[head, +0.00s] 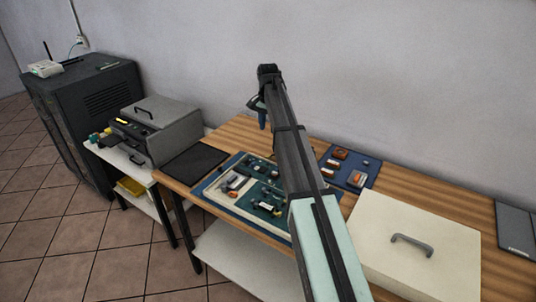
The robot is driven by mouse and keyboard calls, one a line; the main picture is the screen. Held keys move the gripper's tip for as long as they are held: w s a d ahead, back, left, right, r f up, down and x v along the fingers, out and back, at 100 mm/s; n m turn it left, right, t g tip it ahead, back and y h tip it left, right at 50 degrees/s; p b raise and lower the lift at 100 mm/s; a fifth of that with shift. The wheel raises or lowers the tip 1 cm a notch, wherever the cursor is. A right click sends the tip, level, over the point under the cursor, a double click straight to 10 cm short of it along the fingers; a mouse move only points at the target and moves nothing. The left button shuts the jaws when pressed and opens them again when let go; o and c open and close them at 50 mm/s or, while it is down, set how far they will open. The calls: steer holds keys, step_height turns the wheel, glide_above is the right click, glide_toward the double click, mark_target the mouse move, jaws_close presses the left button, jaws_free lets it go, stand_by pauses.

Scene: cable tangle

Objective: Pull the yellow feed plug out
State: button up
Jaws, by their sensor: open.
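I cannot make out a yellow feed plug for certain. Small yellow and green items (104,133) sit on the white side table, left of a grey case (165,130); they are too small to identify. The case has a yellow mark on its dark front. My gripper (260,112) hangs at the far end of my raised arm, above the back of the wooden table, well right of the case. It is open, with nothing seen in it. My arm hides part of the table's middle.
The wooden table (228,131) carries a black mat (195,163), a board with several electronic parts, a blue tray (364,165) and a large cream lidded box (430,270). A dark cabinet (75,110) with a white device stands at left. A wall is behind.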

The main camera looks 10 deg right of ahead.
mark_target(268, 155)
step_height(268, 155, down, 14)
steer(key=shift+r, duration=0.1)
stand_by(0.6)
jaws_close()
stand_by(0.4)
